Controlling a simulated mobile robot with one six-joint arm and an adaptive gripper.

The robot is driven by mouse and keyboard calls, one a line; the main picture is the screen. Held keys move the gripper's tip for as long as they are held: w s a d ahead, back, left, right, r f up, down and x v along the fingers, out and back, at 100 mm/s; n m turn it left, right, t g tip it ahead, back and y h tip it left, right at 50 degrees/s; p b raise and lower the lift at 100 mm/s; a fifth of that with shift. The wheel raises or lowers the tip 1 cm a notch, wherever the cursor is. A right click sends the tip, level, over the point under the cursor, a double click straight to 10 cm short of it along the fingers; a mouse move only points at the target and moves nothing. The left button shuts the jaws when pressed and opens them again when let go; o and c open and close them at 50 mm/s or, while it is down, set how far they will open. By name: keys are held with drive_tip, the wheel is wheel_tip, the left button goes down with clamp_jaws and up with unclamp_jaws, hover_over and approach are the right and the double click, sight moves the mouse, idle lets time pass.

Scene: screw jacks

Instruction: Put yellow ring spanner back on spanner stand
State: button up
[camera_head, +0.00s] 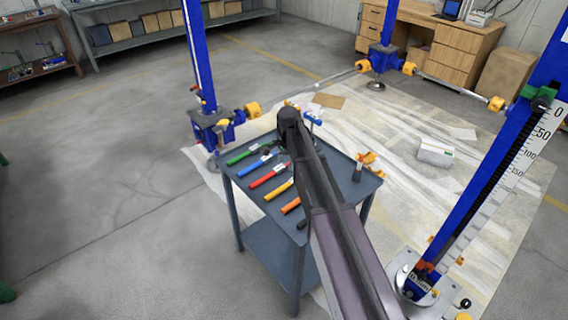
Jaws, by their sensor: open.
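A yellow-handled tool (279,189), which looks like the yellow spanner, lies on the grey cart top (345,193) between a red handle and an orange one. Its far end is hidden behind my arm, so I cannot see a ring. I cannot identify the spanner stand for certain. A short dark post with orange pieces on top (367,160) stands at the cart's right side. My arm reaches over the cart from the lower right. My gripper is hidden behind it, and nothing shows whether it holds anything.
Green (243,156), blue (254,166), red (268,176) and orange (291,205) handles lie in a row on the cart. Blue screw-jack columns stand behind left (199,60) and at right (490,160). A white box (435,152) lies on the floor sheet. Floor left of the cart is clear.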

drive_tip(key=shift+r+p, duration=0.45)
drive_tip(key=shift+r, duration=0.3)
drive_tip(key=s+d+n, duration=0.5)
drive_tip(key=s, duration=0.7)
drive_tip(key=s+d+n, duration=0.5)
drive_tip(key=s, duration=0.6)
drive_tip(key=shift+s+d+n, duration=0.35)
drive_tip(key=shift+s+n, duration=0.05)
